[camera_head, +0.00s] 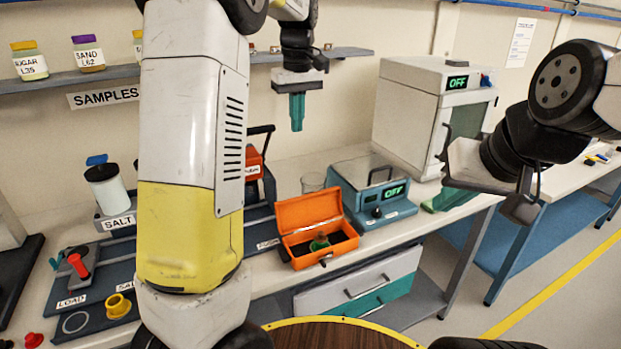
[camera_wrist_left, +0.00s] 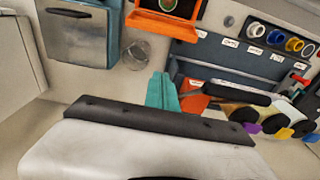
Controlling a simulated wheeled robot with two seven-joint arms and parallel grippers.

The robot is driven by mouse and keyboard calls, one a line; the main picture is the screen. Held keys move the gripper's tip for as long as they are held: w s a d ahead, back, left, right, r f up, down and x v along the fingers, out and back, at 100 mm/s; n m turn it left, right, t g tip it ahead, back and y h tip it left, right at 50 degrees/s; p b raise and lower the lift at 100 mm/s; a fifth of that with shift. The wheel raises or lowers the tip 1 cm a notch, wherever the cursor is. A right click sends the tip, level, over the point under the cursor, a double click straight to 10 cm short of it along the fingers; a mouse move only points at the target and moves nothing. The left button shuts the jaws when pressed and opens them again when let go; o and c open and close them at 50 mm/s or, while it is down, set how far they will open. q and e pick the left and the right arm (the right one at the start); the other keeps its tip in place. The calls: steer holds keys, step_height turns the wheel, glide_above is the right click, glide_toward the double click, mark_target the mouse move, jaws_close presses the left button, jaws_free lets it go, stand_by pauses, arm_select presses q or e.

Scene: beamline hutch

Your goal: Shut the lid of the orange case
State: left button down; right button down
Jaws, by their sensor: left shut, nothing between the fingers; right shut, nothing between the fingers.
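The orange case (camera_head: 326,251) stands on the bench with its lid (camera_head: 308,211) open, tilted up at the back. A small green item (camera_head: 319,242) lies inside on the dark lining. The case (camera_wrist_left: 150,21) is partly in view at the top of the left wrist view. My left gripper (camera_head: 297,124) is shut and empty, pointing down, above and behind the case. Its teal fingers (camera_wrist_left: 162,92) show in the left wrist view, apart from the case. My right gripper (camera_head: 446,200) is shut and empty, well to the right of the case.
A blue balance (camera_head: 389,214) reading OFF stands right of the case, with a glass beaker (camera_head: 312,182) behind. A white oven (camera_head: 417,105) stands at the back right. A wall shelf (camera_head: 100,74) with jars runs behind. My left arm hides part of the bench.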

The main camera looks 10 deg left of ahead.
arm_select(q)
glide_above(309, 209)
steer(key=w+a, duration=0.4)
steer(key=w, duration=0.1)
step_height(309, 209, down, 18)
steer(key=s+d, duration=0.1)
steer(key=s, duration=0.2)
steer(key=shift+d+r, duration=0.1)
steer(key=shift+d, duration=0.3)
